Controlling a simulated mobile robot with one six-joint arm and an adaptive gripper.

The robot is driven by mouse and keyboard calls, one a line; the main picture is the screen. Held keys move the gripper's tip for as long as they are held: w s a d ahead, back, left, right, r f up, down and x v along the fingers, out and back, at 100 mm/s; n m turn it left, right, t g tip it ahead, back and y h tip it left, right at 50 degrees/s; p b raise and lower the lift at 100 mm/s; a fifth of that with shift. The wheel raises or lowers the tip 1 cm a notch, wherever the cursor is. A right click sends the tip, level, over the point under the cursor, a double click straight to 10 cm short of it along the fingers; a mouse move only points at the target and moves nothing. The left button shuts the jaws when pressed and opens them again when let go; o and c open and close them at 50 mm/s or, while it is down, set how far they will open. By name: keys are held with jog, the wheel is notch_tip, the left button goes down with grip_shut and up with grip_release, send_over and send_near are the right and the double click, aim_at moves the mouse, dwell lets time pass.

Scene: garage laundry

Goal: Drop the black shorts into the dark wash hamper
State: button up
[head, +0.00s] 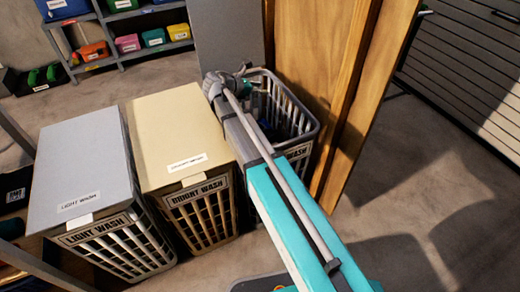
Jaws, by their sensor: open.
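The dark wash hamper is the grey lattice basket (302,122) at the right of the hamper row. Its top is open, and its front label is mostly hidden behind my arm. My gripper (262,104) is at the hamper's mouth, partly hidden by my own arm and small in view. It is open. I cannot make out black shorts in or below it; the inside of the hamper is mostly hidden.
A closed bright wash hamper (178,135) and a closed light wash hamper (83,180) stand to the left. A grey upright panel (226,38) stands behind the open one. Wooden boards (335,75) rise close on its right. Shelves (135,45) with bins stand at back left.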

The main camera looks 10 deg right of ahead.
jog(key=shift+r, duration=0.2)
jog(key=s+d+r+p, duration=0.1)
jog(key=s+r+p, duration=0.1)
jog(key=r+p, duration=0.7)
jog(key=s+d+r+p, duration=0.2)
jog(key=r+p, duration=0.8)
jog(key=s+d+r+p, duration=0.2)
jog(key=r+p, duration=0.8)
jog(key=shift+s+r+p, duration=0.15)
jog(key=shift+s+p, duration=0.1)
jog(key=shift+p, duration=0.05)
dwell(0.9)
dwell(1.0)
jog(key=s+a+f+m+g+y+p, duration=0.2)
jog(key=s+m+y, duration=0.4)
jog(key=s+m, duration=0.3)
jog(key=s+a+f+m+g+y+p, duration=0.2)
jog(key=s+m+y, duration=0.4)
jog(key=s+m, duration=0.4)
jog(key=shift+a+f+m+y+p, duration=0.45)
jog(key=shift+f+m+p, duration=0.15)
jog(key=shift+f+m, duration=0.65)
